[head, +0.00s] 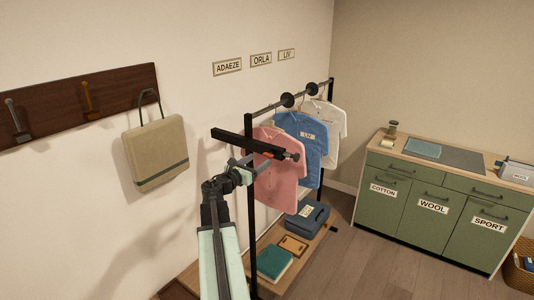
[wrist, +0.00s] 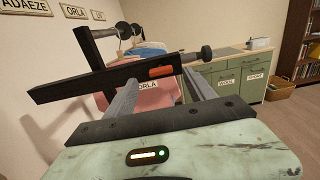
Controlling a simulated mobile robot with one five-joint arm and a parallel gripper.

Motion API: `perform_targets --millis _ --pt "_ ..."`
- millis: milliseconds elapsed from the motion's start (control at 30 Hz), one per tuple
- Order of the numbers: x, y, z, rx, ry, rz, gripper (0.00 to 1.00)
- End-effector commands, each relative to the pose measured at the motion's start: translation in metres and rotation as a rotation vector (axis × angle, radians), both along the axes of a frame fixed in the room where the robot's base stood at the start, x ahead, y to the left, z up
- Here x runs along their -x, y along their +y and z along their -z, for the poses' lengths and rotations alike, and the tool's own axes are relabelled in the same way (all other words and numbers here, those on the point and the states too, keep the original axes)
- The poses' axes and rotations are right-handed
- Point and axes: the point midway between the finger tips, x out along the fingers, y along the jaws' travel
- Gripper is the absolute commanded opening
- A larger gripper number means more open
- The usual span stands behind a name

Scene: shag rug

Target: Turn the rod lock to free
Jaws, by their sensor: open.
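A black bar (head: 232,139) with an orange-red tab (head: 266,153) and a round knob (head: 293,157) at its right end is near the front post of the clothes rack; I take it to be the rod lock. In the wrist view the bar (wrist: 80,84) slants across the picture, with the tab (wrist: 161,72) and knob (wrist: 207,52) towards the right. I cannot tell its setting. My gripper (head: 246,169) is open; in the wrist view its two fingers (wrist: 160,80) reach up to the bar, one either side of the tab. Contact is unclear.
The rack rod (head: 268,107) carries pink (head: 277,175), blue (head: 308,148) and white (head: 333,120) shirts, with black discs between. A shelf (head: 310,243) below holds folded items. A bag (head: 155,152) hangs on the left wall. Green cabinets (head: 430,209) stand right; floor between is clear.

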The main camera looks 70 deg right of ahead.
Motion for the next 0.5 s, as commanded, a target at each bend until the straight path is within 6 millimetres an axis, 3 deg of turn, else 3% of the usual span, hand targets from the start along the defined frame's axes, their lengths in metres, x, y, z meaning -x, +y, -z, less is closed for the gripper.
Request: perform_targets --millis 500 --pt "0.017 -0.072 0.001 -0.001 -0.005 0.0 0.64"
